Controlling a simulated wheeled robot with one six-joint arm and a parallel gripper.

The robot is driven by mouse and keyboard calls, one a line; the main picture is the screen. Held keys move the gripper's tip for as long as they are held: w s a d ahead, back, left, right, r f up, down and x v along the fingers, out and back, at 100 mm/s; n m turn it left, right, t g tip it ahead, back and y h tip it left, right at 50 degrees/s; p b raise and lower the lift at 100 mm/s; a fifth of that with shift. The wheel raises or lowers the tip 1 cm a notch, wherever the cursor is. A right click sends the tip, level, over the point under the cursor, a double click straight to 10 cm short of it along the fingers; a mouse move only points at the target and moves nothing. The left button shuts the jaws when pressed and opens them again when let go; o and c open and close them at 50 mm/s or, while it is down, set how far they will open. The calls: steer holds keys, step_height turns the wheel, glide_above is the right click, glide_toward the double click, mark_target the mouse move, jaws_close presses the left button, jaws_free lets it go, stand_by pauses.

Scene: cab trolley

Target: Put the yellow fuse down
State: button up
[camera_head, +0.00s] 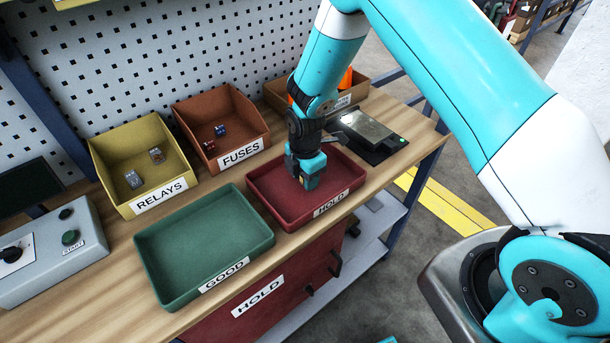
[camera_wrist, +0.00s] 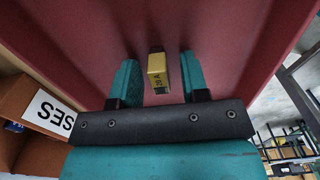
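The yellow fuse (camera_wrist: 157,72) is in the red HOLD tray (camera_head: 337,187), on its floor as far as I can tell. In the wrist view it sits between the two teal fingers of my gripper (camera_wrist: 157,80), with a gap on each side. My gripper is open and touches neither side of the fuse. In the head view my gripper (camera_head: 305,182) reaches down into the red tray and hides most of the fuse. The red tray's floor and walls (camera_wrist: 225,40) fill most of the wrist view.
The empty green GOOD tray (camera_head: 160,268) lies left of the red tray. The RELAYS bin (camera_head: 112,160) and FUSES bin (camera_head: 185,110), each holding small parts, stand behind. A scale (camera_head: 365,127) is right of the red tray. A control box (camera_head: 40,260) stands at far left.

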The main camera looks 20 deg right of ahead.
steer(key=s+a+r+m+b, duration=0.1)
steer(key=s+r+m+b, duration=0.15)
steer(key=r, duration=1.45)
steer(key=s+a+r+m+y, duration=0.1)
steer(key=s+r+m, duration=0.4)
steer(key=s, duration=0.6)
steer(key=s+a+r+m+y, duration=0.2)
steer(key=s+r+m, duration=0.4)
steer(key=s, duration=0.6)
steer(key=shift+r+m+y+b, duration=0.25)
steer(key=shift+m+y+b, duration=0.15)
steer(key=shift+m+y, duration=0.2)
